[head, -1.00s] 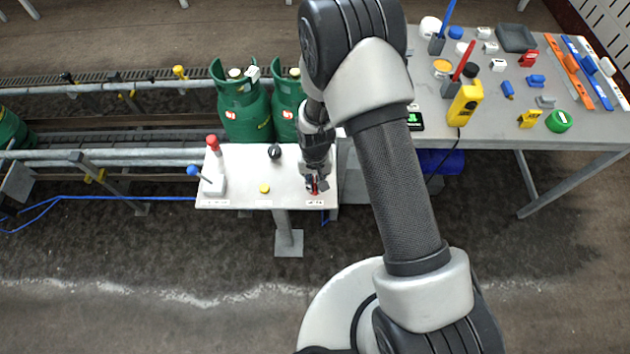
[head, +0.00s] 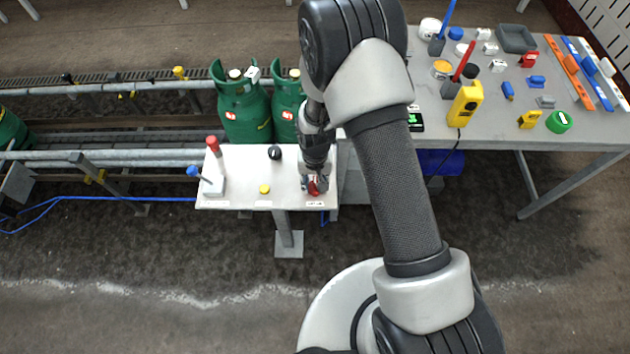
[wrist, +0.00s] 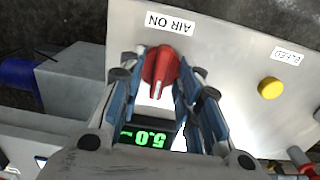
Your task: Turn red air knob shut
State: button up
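The red air knob (wrist: 160,68) sits on the white panel below the "AIR ON" label (wrist: 170,22) in the wrist view. Its long grip runs nearly up and down there, its upper end towards the label. My gripper (wrist: 162,72) is around it, one blue-padded finger on each side. The fingers are apart, with narrow gaps beside the knob; whether a pad touches it is hard to tell. In the head view the red knob (head: 314,188) shows between the fingertips, near the panel's right front corner. A green readout (wrist: 148,139) shows 5.0.
A yellow button (wrist: 270,88) labelled "BLEED" is to the right on the panel. A black knob (head: 275,152) and a red-topped lever (head: 213,146) stand further left. Green cylinders (head: 243,108) are behind. A grey table (head: 480,135) with tools is at right.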

jog(key=shift+r, duration=0.15)
notch_tip(320, 180, up, 12)
dwell(0.5)
dwell(0.4)
jog(key=s+d+r+t, duration=0.1)
jog(key=s+d+r, duration=0.2)
jog(key=r, duration=0.7)
jog(key=s+d+r+t, duration=0.15)
jog(key=d+r, duration=0.25)
jog(key=r, duration=0.5)
jog(key=s+d+r+t, duration=0.1)
jog(key=s+d+r, duration=0.1)
jog(key=s+r, duration=0.2)
jog(key=s+d+r+t, duration=0.1)
jog(key=s+d+r, duration=0.2)
jog(key=s, duration=0.8)
jog(key=shift+s+d+r+n, duration=0.25)
jog(key=shift+d+r+n, duration=0.05)
jog(key=shift+r, duration=0.65)
